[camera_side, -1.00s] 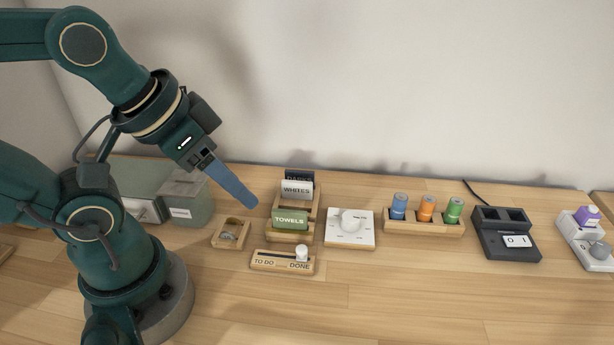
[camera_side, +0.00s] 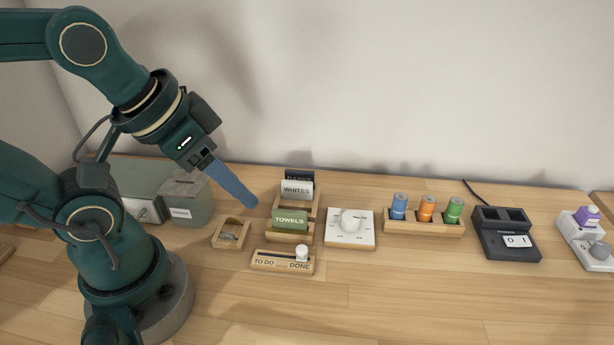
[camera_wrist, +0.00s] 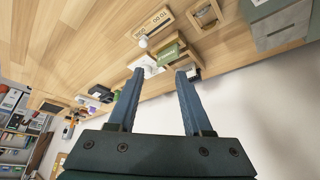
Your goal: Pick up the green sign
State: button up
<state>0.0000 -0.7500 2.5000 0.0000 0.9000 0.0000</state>
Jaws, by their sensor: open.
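The green sign (camera_side: 289,221) reads TOWELS and stands upright in the front of a wooden holder (camera_side: 311,208). Behind it in the same holder stand a white WHITES sign (camera_side: 297,189) and a dark sign (camera_side: 298,174). The green sign also shows in the wrist view (camera_wrist: 168,55), beyond and between my fingertips. My gripper (camera_side: 254,204) is above and to the left of the green sign, apart from it. In the wrist view my gripper (camera_wrist: 160,72) has its two blue fingers spread with nothing between them.
A small wooden tray (camera_side: 231,233) sits left of the holder. A TO DO/DONE slider board (camera_side: 281,263) lies in front. A white dial plate (camera_side: 349,238) is to the right, then a rack of coloured cylinders (camera_side: 425,228). The table's front is clear.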

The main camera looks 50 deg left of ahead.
jog(key=shift+c, duration=0.2)
dwell(0.5)
jog(key=m+g, duration=0.4)
jog(key=m, duration=0.5)
send_over(290, 211)
jog(key=f, duration=0.4)
jog(key=shift+s+d+f, duration=0.1)
jog(key=shift+d+f, duration=0.1)
jog(key=f, duration=0.1)
jog(key=f+g, duration=0.1)
jog(key=f, duration=0.1)
jog(key=shift+a+g, duration=0.2)
jog(key=shift+g, duration=0.1)
jog(key=shift+f, duration=2.7)
grip_shut()
